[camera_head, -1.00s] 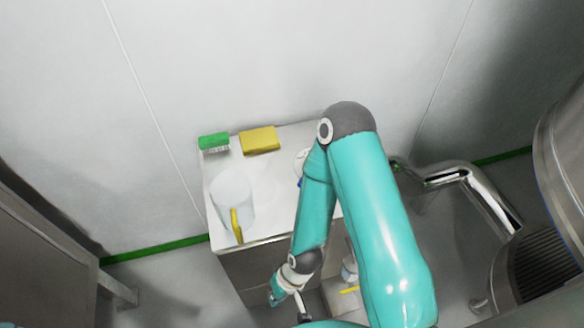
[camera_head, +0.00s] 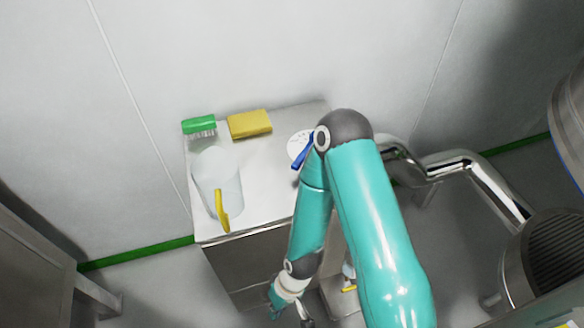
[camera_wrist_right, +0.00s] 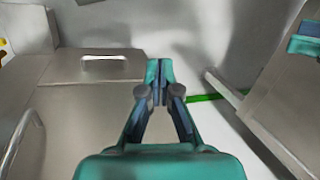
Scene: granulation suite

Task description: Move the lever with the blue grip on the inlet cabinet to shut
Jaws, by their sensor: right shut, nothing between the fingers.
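The lever's blue grip (camera_head: 301,158) shows beside a white round plate (camera_head: 297,143) on the pale top of the cabinet (camera_head: 262,212). My right arm hides part of the plate and lever, so I cannot tell the lever's full position. My right gripper (camera_head: 305,313) is low at the bottom of the head view, in front of the cabinet and well apart from the blue grip. In the right wrist view the right gripper (camera_wrist_right: 158,68) is shut and empty, and no blue grip shows there.
A translucent jug with a yellow handle (camera_head: 218,180), a green brush (camera_head: 199,125) and a yellow sponge (camera_head: 250,123) stand on the cabinet top. A shiny pipe (camera_head: 465,170) runs at the right.

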